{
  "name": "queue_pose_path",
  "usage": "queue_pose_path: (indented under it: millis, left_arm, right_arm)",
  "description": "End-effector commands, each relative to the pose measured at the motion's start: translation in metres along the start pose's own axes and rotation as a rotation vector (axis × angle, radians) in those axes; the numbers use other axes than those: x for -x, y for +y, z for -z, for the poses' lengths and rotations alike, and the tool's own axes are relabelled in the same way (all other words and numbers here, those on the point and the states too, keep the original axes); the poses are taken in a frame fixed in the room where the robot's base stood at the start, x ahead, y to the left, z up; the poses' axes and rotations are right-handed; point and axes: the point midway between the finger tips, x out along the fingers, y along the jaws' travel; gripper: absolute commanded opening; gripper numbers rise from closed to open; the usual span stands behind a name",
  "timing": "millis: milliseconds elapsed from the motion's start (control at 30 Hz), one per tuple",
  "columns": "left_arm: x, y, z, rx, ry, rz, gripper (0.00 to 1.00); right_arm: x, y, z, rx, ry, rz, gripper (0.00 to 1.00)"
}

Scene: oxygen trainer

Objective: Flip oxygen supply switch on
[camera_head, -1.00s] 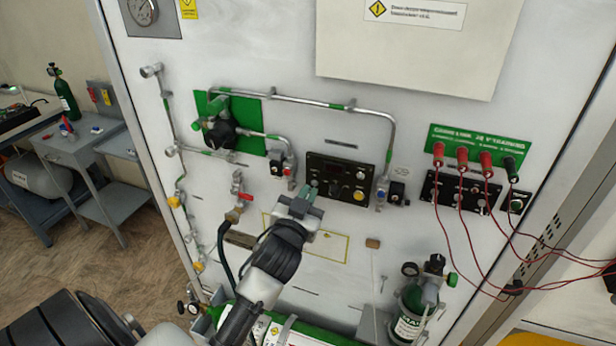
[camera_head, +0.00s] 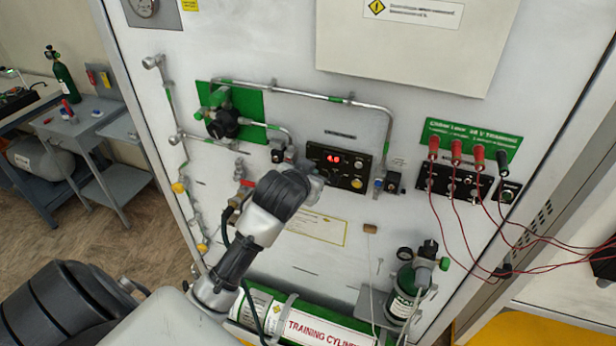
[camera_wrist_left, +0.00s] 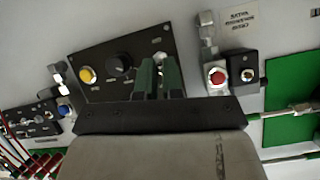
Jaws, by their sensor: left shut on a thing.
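My left gripper (camera_head: 316,180) is at the panel's lower left. Its fingers (camera_wrist_left: 158,72) are close together against the panel face, shut on what appears to be the oxygen supply switch. The switch itself is hidden by the fingers. My right gripper is not in view.
Metal pipes (camera_head: 300,94) and a green-backed regulator (camera_head: 222,122) are at the panel's upper left. Red cables (camera_head: 470,230) hang on the right. A training cylinder (camera_head: 315,325) lies below, and a small green cylinder (camera_head: 402,295) stands at the lower right.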

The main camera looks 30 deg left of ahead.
Motion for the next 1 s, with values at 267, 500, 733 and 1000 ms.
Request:
queue_pose_path:
  millis: [267,500,733,1000]
  left_arm:
    - [-0.0003,0.0,-0.0003,0.0,-0.013,-0.003,0.0]
    - [-0.0003,-0.0001,-0.0002,0.0,-0.012,-0.002,0.17]
    - [-0.0002,-0.0001,0.0001,0.0,-0.011,-0.002,0.33]
    - [0.0072,0.0002,-0.0004,0.0,-0.009,-0.002,0.33]
  right_arm:
    - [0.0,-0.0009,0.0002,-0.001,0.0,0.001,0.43]
    - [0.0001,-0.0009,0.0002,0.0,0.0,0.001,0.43]
    - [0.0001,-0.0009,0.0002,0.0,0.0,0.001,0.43]
    - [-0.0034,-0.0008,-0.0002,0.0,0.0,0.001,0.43]
